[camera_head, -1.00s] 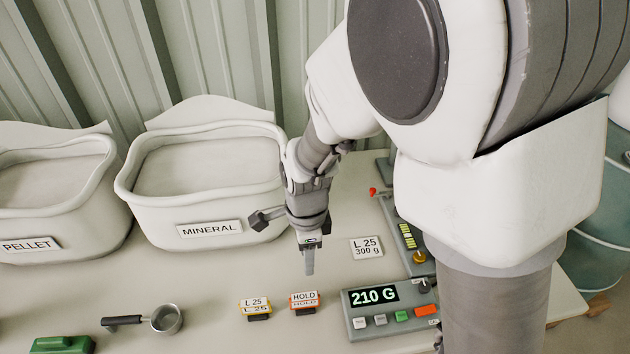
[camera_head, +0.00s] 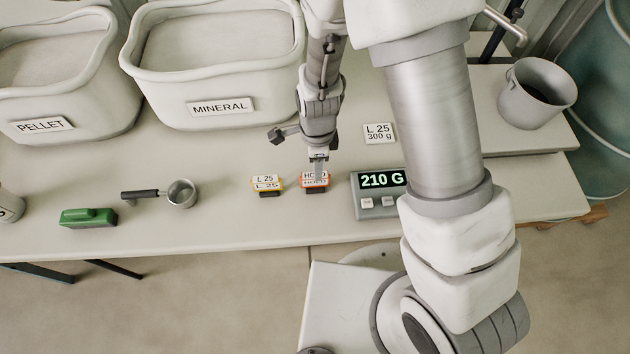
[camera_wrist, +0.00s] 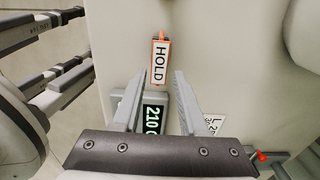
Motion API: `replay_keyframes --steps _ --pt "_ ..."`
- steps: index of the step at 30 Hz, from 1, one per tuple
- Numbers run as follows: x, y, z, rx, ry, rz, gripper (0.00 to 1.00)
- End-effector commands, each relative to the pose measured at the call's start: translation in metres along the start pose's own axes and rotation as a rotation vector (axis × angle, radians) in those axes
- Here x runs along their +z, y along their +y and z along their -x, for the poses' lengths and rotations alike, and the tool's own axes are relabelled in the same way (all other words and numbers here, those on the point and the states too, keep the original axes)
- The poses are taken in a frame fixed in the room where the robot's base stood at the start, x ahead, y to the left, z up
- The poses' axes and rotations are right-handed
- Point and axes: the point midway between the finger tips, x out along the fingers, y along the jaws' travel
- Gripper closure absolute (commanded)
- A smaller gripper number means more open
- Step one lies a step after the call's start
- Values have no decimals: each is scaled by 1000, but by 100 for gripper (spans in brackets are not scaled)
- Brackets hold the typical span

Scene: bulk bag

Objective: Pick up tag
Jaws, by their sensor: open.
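A HOLD tag (camera_head: 311,183), white with an orange edge and a dark base, stands near the front of the table. In the wrist view the HOLD tag (camera_wrist: 160,60) shows just beyond my fingertips, roughly in line with the gap between them. My gripper (camera_head: 319,178) points down in the head view and overlaps part of this tag. In the wrist view my gripper (camera_wrist: 158,73) is open, with nothing seen between the fingertips. A yellow-edged L 25 tag (camera_head: 267,183) stands just left of the HOLD tag. I cannot tell the exact height of the fingertips.
A scale (camera_head: 370,202) reading 210 G stands right of the HOLD tag. An L 25 300 g card (camera_head: 379,133) lies behind it. A scoop (camera_head: 181,194) and a green object (camera_head: 88,218) lie left. MINERAL (camera_head: 215,65) and PELLET (camera_head: 60,80) bins stand behind.

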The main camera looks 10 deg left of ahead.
Motion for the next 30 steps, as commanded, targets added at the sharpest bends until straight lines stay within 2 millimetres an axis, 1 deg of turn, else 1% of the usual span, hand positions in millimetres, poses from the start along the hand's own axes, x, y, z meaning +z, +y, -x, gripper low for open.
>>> replay_keyframes --steps 9,12,15,21,22,28,29,30 --pt "4 2 -38 4 1 -1 57" --pt "5 2 -46 3 1 0 57" --pt "5 2 -50 2 0 0 57" --pt "5 1 -50 1 0 0 57" --pt "5 1 -50 1 0 0 59" --pt "5 1 -50 1 0 0 95" --pt "5 1 -50 1 0 0 100" --pt "5 1 -50 1 0 0 100"
